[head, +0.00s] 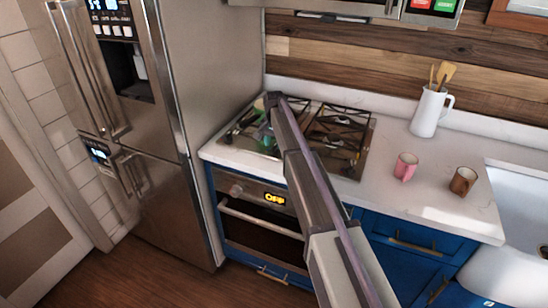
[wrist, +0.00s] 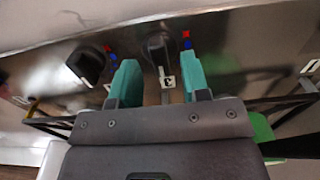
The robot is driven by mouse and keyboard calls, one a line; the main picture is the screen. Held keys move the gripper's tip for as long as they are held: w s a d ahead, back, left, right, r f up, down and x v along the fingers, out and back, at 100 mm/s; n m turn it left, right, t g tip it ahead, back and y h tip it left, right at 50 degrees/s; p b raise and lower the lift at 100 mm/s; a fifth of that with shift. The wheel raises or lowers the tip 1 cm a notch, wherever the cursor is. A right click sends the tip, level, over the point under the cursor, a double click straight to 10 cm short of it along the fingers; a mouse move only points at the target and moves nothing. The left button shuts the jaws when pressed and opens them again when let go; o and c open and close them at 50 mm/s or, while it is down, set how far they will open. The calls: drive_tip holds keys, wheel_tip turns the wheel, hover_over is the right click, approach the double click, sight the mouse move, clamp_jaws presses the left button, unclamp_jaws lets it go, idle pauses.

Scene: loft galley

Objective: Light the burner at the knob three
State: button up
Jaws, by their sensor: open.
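In the wrist view, my gripper (wrist: 160,70) is open, with two teal fingers pointing toward the cooktop's knob panel. A black knob (wrist: 158,48) stands just beyond and between the fingertips, with a label reading 3 (wrist: 167,82) beside it. I see no clear contact between the fingers and the knob. In the head view, my arm reaches over the gas cooktop (head: 358,165), and my gripper (head: 265,133) is partly hidden at its left side. No flame shows.
Another black knob (wrist: 88,63) is left of it in the wrist view. Red and blue marks sit by both knobs. Black grates (head: 338,125) cover the cooktop. A pink mug (head: 405,166), brown mug (head: 463,181) and white pitcher (head: 427,112) stand right. The fridge (head: 165,200) is left.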

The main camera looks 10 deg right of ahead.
drive_tip(key=shift+f, duration=0.9)
drive_tip(key=shift+r, duration=0.15)
clamp_jaws()
